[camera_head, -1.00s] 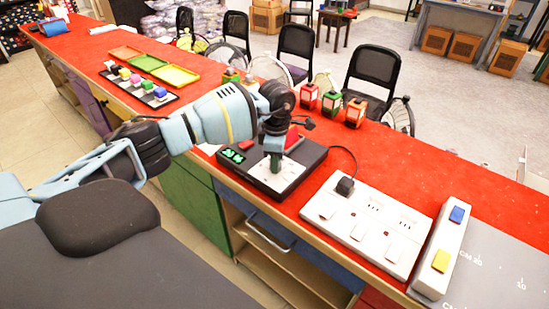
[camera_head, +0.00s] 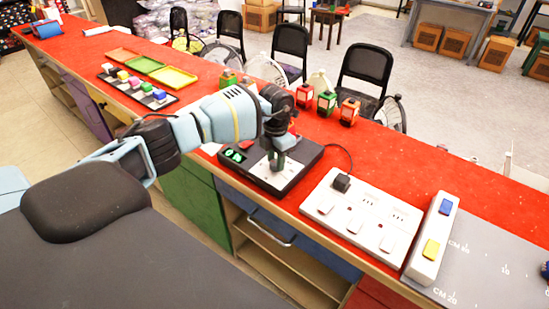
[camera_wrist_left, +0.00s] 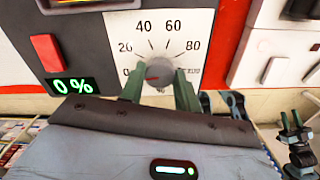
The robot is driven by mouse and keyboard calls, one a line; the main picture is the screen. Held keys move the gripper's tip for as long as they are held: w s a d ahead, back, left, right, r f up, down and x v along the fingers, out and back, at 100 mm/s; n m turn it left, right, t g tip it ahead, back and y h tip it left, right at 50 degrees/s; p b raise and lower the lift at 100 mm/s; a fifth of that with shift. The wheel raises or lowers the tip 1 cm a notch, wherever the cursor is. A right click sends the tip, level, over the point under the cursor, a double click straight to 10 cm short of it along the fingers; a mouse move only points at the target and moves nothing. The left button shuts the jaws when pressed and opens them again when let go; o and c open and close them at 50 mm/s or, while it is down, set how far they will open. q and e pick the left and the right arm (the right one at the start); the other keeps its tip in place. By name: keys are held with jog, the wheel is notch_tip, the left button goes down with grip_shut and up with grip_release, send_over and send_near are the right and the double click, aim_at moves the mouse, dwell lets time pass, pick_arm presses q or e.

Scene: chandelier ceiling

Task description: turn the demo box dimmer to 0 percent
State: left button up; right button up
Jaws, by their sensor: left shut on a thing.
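The demo box (camera_head: 309,159) is a black box on the red counter with a white dial plate. In the left wrist view its plate (camera_wrist_left: 199,20) carries a scale, and its green display (camera_wrist_left: 72,86) reads 0%. The grey dimmer knob (camera_wrist_left: 159,72) sits at the scale's centre; its pointer is hard to make out. My left gripper (camera_head: 277,164) reaches down onto the plate, shut on the knob, with one green finger on each side in the wrist view (camera_wrist_left: 160,88).
A white socket board (camera_head: 357,215) with a black plug (camera_head: 342,183) stands right of the box, then a switch block (camera_head: 426,258) with blue and yellow buttons. Small lanterns (camera_head: 327,103) stand behind the box. Coloured trays (camera_head: 174,77) lie further left.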

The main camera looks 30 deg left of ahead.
pick_arm(q)
jog(key=shift+n, duration=0.3)
jog(key=o, duration=1)
jog(key=shift+r, duration=3.9)
